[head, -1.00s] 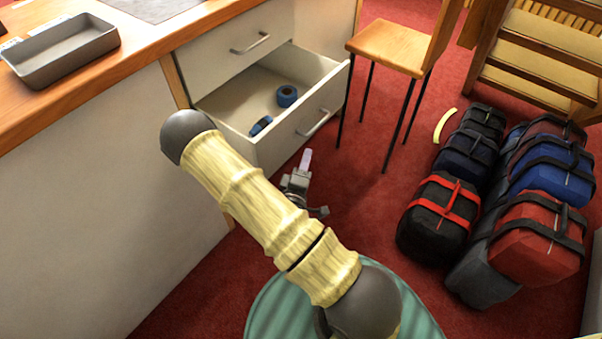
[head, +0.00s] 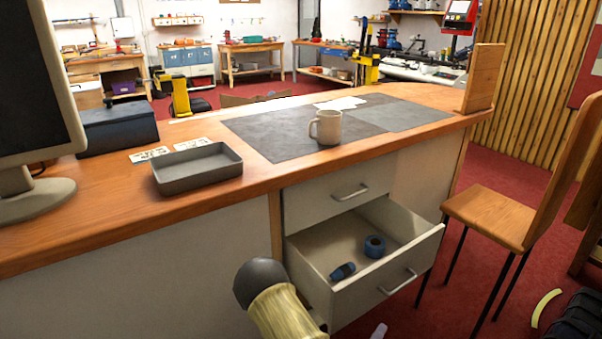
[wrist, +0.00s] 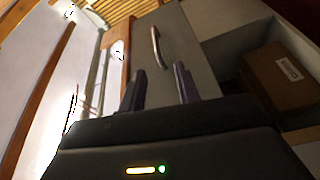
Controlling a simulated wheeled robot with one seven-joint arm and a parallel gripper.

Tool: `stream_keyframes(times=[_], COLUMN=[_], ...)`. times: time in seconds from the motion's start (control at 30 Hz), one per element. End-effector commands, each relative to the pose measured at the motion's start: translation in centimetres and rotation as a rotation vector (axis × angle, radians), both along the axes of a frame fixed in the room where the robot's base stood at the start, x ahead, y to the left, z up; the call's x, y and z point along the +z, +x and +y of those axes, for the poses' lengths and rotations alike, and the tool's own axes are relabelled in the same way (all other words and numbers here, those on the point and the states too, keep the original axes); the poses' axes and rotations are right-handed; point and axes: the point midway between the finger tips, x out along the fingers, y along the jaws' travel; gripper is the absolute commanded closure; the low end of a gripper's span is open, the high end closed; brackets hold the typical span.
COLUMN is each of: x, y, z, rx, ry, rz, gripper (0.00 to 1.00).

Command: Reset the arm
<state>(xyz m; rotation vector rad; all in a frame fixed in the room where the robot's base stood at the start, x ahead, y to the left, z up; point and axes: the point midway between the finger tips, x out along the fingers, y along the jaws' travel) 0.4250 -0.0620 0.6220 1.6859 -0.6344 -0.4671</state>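My gripper (wrist: 162,86) shows in the wrist view with its two dark fingers apart and nothing between them. A grey drawer front with a metal handle (wrist: 157,47) lies beyond the fingers. In the head view only a pale fingertip shows at the bottom edge, below the open drawer, and the rest of the gripper is out of frame. Part of my arm (head: 278,309), a dark joint and a yellowish link, rises in front of the bench at the bottom.
The lower drawer (head: 363,291) stands open, holding a blue tape roll (head: 375,246) and a small blue item (head: 342,271). The bench carries a grey tray (head: 197,180) and a mug (head: 327,127). A chair (head: 490,215) stands at right. A brown box (wrist: 282,78) shows in the wrist view.

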Motion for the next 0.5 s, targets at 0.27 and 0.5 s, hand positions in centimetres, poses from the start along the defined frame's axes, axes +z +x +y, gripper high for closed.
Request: stream_keyframes(times=[0.27,0.5], x=[-1.6,-2.5], y=[1.4,2.5], z=[-0.4,1.2], rx=[-0.103,-0.169], ry=[0.385,0.745], rz=[0.03,0.087], gripper=[0.68,0.68])
